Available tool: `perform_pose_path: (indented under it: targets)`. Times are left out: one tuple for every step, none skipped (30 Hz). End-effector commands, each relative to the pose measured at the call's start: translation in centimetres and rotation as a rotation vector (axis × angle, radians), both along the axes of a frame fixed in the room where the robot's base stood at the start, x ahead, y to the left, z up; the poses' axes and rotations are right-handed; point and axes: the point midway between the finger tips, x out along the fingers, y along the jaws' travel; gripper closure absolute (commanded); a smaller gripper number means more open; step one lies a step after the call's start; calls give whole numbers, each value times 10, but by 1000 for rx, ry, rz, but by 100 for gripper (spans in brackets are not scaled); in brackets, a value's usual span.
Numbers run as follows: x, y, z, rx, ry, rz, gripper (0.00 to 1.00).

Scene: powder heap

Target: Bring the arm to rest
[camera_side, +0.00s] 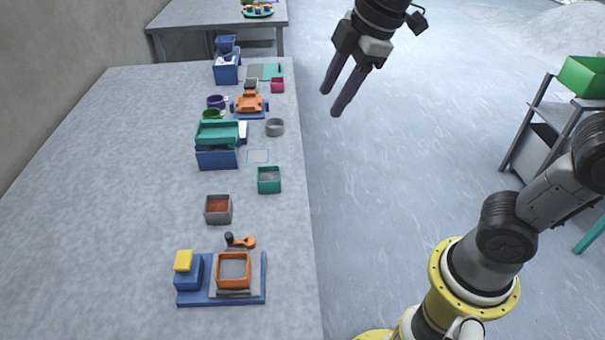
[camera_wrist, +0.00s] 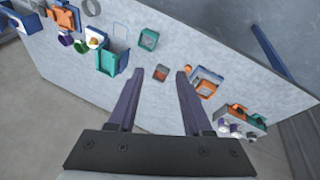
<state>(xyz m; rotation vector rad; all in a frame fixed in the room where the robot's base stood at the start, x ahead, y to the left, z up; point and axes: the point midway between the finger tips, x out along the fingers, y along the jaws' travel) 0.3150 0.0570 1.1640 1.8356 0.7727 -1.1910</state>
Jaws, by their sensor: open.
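My gripper (camera_side: 338,98) hangs in the air at the top of the side view, off to the right of the long table. Its two dark fingers point down and are apart, with nothing between them. In the wrist view my gripper (camera_wrist: 158,72) shows both fingers spread. Past the fingertips lies the tabletop with a small grey box of reddish powder (camera_wrist: 160,74). The same grey box (camera_side: 218,209) stands on the table in the side view. The gripper touches nothing.
The long table (camera_side: 120,170) holds an orange tray on a blue base (camera_side: 233,270), a green box (camera_side: 269,180), a grey ring (camera_side: 275,127) and teal and blue bins (camera_side: 217,144). A shelf with a green bin (camera_side: 582,77) stands right. Floor between is clear.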

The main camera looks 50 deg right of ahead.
Motion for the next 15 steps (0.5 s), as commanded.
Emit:
perform_pose_path:
  targets:
    - [-21, -14, 4, 26, -28, -82, 50]
    - [-33, -21, 4, 44, -39, -134, 50]
    - [-48, -29, 2, 67, -55, -203, 50]
    - [-59, -34, 0, 86, -67, -254, 50]
    - [-70, -39, -2, 105, -77, -308, 50]
    - [-84, -44, -7, 131, -88, -376, 50]
    - [-94, -48, -12, 152, -96, -429, 50]
    - [-104, -50, -17, 172, -104, -481, 50]
    - [-116, -54, -24, 202, -112, -550, 50]
    - [-124, -55, -31, 224, -113, -600, 50]
    - [-131, -57, -38, 243, -112, -647, 50]
    - [-139, -58, -46, 270, -110, -706, 50]
    - [-144, -58, -53, 287, -105, -748, 50]
    - [-147, -58, -59, 302, -95, -783, 50]
    - [-151, -57, -66, 318, -80, -826, 50]
